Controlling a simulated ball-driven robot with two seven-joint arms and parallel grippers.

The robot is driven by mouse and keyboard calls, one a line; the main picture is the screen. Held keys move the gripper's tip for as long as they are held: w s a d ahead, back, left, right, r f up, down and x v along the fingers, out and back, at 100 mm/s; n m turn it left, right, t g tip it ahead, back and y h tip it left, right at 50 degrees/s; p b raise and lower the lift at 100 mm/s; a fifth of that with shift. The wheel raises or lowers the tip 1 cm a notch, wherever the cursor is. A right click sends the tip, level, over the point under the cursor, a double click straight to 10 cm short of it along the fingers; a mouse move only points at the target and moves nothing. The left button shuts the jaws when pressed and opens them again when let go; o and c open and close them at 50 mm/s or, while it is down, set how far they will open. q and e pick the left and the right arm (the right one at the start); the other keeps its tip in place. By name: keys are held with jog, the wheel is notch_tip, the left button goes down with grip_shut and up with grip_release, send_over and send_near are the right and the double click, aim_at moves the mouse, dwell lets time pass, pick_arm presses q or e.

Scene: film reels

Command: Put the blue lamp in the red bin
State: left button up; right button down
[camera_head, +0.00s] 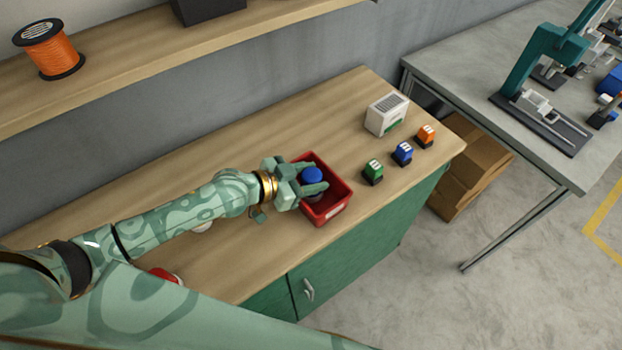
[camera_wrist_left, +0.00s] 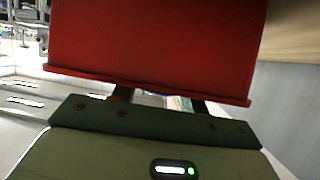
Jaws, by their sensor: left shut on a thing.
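The blue lamp (camera_head: 312,174) has a rounded blue top and sits between the fingers of my left gripper (camera_head: 316,179), which is shut on it. The gripper holds it over the opening of the red bin (camera_head: 343,208), within the bin's outline. I cannot tell how far down into the bin the lamp reaches. The bin is an open box near the front edge of the wooden worktop. In the left wrist view a red wall of the bin (camera_wrist_left: 155,45) fills the upper middle; the lamp is hidden there. My right gripper is not in view.
Green (camera_head: 373,171), blue (camera_head: 402,153) and orange (camera_head: 425,135) small blocks stand right of the bin, with a white box (camera_head: 386,114) behind. A red object (camera_head: 166,275) is partly hidden by my arm. A shelf with an orange spool (camera_head: 50,50) runs above the worktop (camera_head: 240,145).

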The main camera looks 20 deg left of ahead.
pick_arm(q)
jog(key=shift+f, duration=0.15)
jog(key=o, duration=1)
jog(key=shift+o, duration=0.2)
jog(key=p+v, duration=0.1)
jog(key=v, duration=1.1)
